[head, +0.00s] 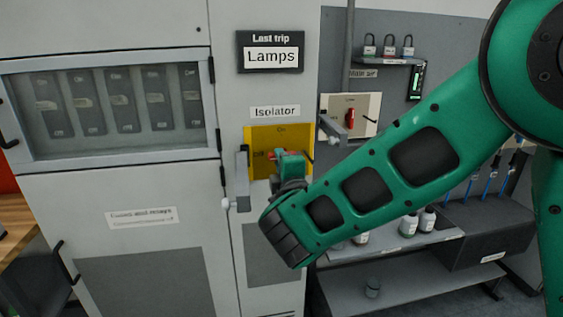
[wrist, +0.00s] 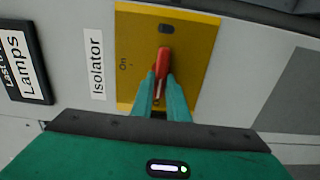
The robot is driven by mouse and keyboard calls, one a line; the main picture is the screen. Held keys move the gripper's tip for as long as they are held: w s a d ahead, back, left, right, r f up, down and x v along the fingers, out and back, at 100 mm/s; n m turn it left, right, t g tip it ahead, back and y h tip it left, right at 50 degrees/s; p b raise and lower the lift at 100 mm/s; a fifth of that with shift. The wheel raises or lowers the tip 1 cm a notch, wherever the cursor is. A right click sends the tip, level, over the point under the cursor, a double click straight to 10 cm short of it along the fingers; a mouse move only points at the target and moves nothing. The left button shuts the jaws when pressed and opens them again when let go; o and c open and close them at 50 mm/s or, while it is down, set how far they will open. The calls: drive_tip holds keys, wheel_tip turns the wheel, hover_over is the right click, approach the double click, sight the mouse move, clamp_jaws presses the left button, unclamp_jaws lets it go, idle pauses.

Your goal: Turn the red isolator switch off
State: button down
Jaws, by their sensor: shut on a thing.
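The red isolator switch handle (wrist: 162,62) is on a yellow plate (wrist: 205,45) under the "Isolator" label. My gripper (wrist: 159,90) is shut on the handle, one green finger on each side. In the head view my gripper (head: 288,165) covers most of the switch, and a bit of the red handle (head: 271,155) shows at its left. The yellow plate (head: 262,138) has "On" at its top and a partly covered mark, likely "Off", at its left. The handle appears to lie roughly sideways, toward that left mark; its exact angle is partly hidden.
A second red switch (head: 350,117) on a pale panel is to the right, behind. A "Last trip Lamps" sign (head: 270,52) is above. Shelves with bottles (head: 409,226) are behind my arm.

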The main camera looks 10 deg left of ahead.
drive_tip(key=shift+d+f, duration=0.15)
drive_tip(key=shift+f, duration=0.05)
idle(0.3)
drive_tip(key=c, duration=1.7)
unclamp_jaws()
drive_tip(key=shift+r, duration=0.1)
drive_tip(key=shift+s, duration=0.15)
drive_tip(key=v, duration=1)
drive_tip(key=shift+s+d, duration=0.1)
drive_tip(key=shift+s, duration=0.05)
